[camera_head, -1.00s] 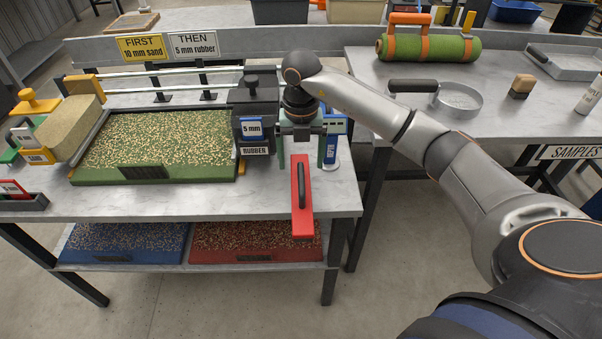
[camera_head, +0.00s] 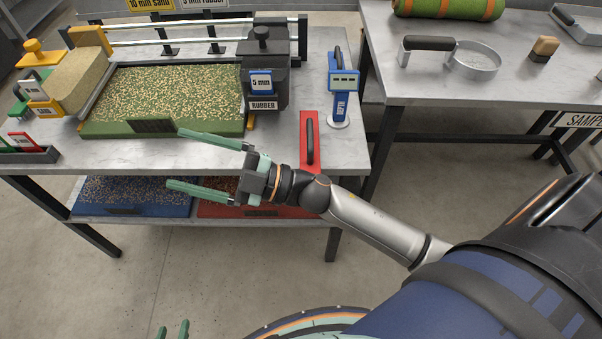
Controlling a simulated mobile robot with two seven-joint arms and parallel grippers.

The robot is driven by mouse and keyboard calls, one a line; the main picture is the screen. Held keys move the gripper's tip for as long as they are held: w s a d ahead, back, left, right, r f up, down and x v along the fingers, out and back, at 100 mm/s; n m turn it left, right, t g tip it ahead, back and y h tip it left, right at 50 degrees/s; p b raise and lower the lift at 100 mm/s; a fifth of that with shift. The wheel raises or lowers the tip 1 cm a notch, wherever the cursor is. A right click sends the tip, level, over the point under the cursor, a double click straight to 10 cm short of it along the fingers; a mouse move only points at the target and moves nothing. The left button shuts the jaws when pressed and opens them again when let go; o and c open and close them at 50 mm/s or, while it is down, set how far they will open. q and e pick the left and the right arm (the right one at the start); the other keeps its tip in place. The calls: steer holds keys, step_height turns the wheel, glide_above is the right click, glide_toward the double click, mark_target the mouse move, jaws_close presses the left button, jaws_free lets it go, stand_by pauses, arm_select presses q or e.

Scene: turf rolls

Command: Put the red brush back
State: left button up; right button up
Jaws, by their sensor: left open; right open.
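The red brush (camera_head: 304,128) with a black handle lies near the right front corner of the grey table (camera_head: 348,150).
A green-edged turf tray (camera_head: 190,128), a black rubber hopper (camera_head: 268,75) and a blue depth gauge (camera_head: 343,85) stand on the table around the brush. A blue tray (camera_head: 130,205) and a red tray (camera_head: 285,211) are on the shelf below. A second table (camera_head: 400,85) is at right.

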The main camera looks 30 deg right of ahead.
steer(key=s+d+f+m+t+h, duration=0.1)
steer(key=d+f+m+h, duration=0.4)
steer(key=f+m+h, duration=0.3)
steer(key=s+d+f+m+t+h, duration=0.1)
steer(key=d+f+m+h, duration=0.5)
steer(key=f, duration=0.5)
steer(key=s+f+m+g+h, duration=0.1)
steer(key=s+f+m+g, duration=0.3)
steer(key=s+f, duration=0.7)
steer(key=shift+s+d+f+g, duration=0.3)
steer(key=shift+d+f+g, duration=0.1)
steer(key=shift+g, duration=0.3)
steer(key=shift+r, duration=0.1)
step_height(320, 180, up, 6)
steer(key=d+p, duration=0.1)
steer(key=p, duration=0.6)
steer(key=shift+s+r+h, duration=0.2)
steer(key=shift+s+h, duration=0.05)
steer(key=shift+h, duration=0.05)
